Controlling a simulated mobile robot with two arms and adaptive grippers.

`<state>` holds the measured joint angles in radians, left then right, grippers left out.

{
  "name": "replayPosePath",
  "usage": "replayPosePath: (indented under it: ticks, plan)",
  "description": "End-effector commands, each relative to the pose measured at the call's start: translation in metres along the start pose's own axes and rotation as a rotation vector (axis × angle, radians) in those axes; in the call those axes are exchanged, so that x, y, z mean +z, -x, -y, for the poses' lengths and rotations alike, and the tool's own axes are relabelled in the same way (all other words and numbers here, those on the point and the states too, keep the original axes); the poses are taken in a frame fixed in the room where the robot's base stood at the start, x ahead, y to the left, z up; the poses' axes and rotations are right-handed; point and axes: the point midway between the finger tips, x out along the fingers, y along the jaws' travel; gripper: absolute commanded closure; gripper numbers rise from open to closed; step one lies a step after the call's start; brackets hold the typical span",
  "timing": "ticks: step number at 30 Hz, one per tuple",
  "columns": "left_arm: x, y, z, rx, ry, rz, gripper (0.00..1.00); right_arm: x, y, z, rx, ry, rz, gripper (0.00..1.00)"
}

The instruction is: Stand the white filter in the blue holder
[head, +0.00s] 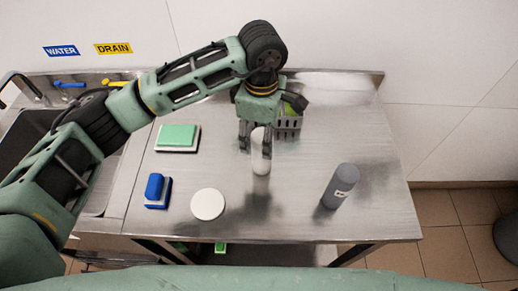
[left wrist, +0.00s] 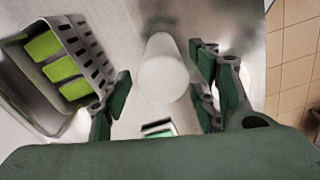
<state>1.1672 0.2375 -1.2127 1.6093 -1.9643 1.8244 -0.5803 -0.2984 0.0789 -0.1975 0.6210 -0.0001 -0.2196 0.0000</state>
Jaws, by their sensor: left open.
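The white filter (head: 261,160), a plain white cylinder, stands upright on the steel table. It also shows between the fingers in the left wrist view (left wrist: 164,72). My left gripper (head: 256,146) is over the filter, pointing down and open, with its fingers (left wrist: 163,82) on either side. Gaps show between filter and fingers in the wrist view. A small blue piece on a white and blue base (head: 156,188) is at the table's front left; it is the only blue thing on the tabletop, and I cannot make out a slot in it. My right gripper is not in view.
A grey slotted basket (head: 288,125) with green pieces stands close behind the gripper. A grey bottle (head: 340,186) stands right, a white disc (head: 208,204) lies front left, and a green block on a white base (head: 177,137) sits back left. A sink (head: 30,135) adjoins left.

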Motion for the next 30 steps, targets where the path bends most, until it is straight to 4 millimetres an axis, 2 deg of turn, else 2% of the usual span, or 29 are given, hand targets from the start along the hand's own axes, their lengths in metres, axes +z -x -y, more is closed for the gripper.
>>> replayPosePath:
  ticks: [5, 9, 15, 21, 30]
  plan:
    - [0.003, -0.015, 0.001, -0.004, 0.0, 0.001, 0.45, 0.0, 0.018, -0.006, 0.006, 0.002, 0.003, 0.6]
    - [0.005, -0.036, 0.0, -0.005, 0.001, -0.001, 0.45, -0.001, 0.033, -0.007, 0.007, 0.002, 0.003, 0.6]
    - [0.005, -0.056, -0.002, 0.001, 0.0, 0.0, 0.45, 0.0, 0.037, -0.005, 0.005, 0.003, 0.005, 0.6]
    - [0.005, -0.058, -0.002, 0.002, -0.001, 0.0, 0.45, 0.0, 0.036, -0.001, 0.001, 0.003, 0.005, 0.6]
    - [0.005, -0.057, -0.002, 0.002, 0.0, 0.0, 0.7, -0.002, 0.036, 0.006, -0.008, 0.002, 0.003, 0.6]
